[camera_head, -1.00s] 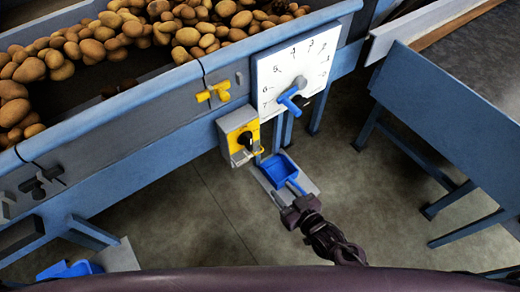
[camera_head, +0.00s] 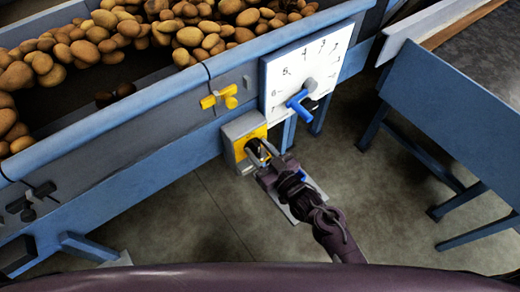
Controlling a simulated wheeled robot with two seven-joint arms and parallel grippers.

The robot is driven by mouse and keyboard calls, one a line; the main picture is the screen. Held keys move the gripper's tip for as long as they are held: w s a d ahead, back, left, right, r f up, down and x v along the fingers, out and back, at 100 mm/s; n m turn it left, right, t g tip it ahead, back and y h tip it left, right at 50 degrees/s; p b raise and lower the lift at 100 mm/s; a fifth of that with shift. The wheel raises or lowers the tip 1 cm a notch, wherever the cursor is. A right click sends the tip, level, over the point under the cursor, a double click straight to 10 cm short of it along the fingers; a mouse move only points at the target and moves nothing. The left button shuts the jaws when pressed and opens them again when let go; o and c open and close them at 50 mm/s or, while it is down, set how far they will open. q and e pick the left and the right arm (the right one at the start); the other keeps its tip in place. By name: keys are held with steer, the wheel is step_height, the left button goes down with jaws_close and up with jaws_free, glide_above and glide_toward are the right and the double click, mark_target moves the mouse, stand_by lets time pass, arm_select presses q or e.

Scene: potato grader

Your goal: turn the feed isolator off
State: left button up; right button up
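The feed isolator (camera_head: 237,132) is a grey box with a yellow face and a dark rotary knob, fixed on the blue side of the grader below the yellow handle. My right gripper (camera_head: 258,152) is at its face, with its fingers apart on either side of the knob. I cannot tell whether the fingers touch the knob, which they partly hide. The knob's exact angle is unclear. My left gripper is not in view.
A white dial plate (camera_head: 304,60) with a blue lever (camera_head: 299,102) is just right of the isolator. A yellow handle (camera_head: 218,97) sits above it. A blue table (camera_head: 445,125) stands at right, with open floor between.

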steer(key=shift+c, duration=0.2)
jaws_close()
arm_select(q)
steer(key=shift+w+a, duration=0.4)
